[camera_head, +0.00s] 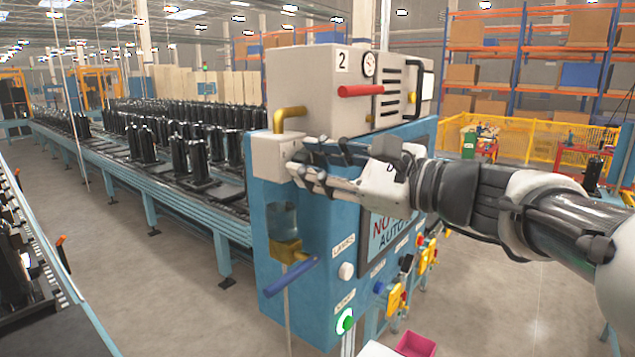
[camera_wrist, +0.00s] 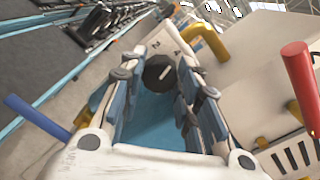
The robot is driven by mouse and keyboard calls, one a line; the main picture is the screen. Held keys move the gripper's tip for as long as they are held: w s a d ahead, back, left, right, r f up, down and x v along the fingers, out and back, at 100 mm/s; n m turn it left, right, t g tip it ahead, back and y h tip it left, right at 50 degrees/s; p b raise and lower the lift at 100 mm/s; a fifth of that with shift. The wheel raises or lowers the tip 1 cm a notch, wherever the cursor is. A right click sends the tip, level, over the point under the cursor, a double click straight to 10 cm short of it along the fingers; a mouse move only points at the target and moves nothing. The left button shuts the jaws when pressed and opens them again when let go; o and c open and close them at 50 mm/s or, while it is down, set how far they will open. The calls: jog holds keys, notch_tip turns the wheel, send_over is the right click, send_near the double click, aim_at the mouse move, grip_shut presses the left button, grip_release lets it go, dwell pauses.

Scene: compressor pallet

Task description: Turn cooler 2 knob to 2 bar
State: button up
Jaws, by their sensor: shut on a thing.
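The cooler marked 2 is a grey-white box (camera_head: 310,75) on top of a blue cabinet in the head view. A smaller white block (camera_head: 270,157) sticks out at its front left. My gripper (camera_head: 300,170) reaches this block from the right in the head view, where its fingers hide the knob. In the wrist view a round black knob (camera_wrist: 159,72) with a white pointer mark sits between the two fingers. My gripper is shut on this knob.
A yellow pipe (camera_head: 290,112) rises above the block. A red handle (camera_head: 360,90) and a round gauge (camera_head: 369,63) are on the cooler. A blue handle (camera_head: 290,277) sticks out below. A conveyor (camera_head: 185,215) with black parts runs at the left.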

jog(key=shift+n+b, duration=4.4)
jog(key=shift+b, duration=0.5)
jog(key=shift+r, duration=0.1)
jog(key=o, duration=0.8)
jog(key=v, duration=0.7)
jog(key=shift+s+d, duration=0.15)
jog(key=shift+s, duration=0.05)
